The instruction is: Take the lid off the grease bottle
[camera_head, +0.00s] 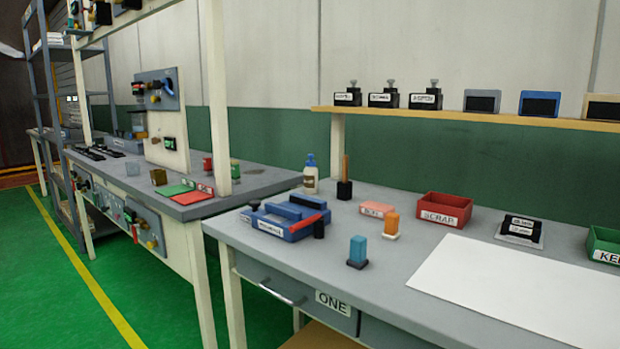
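A small bottle (310,178) stands upright at the back left of the near grey-topped bench. It has a cream body, a dark brown band and a blue and white top, which sits on it. I take it for the grease bottle; its label is too small to read. My gripper is not in view.
Right of the bottle stands a black pot (344,190) with a brown stick. In front are a blue fixture (272,222) with a red-handled part, and small blue and orange blocks. A red SCRAP bin (444,209) and white sheet (500,285) lie right. A shelf (470,116) runs behind.

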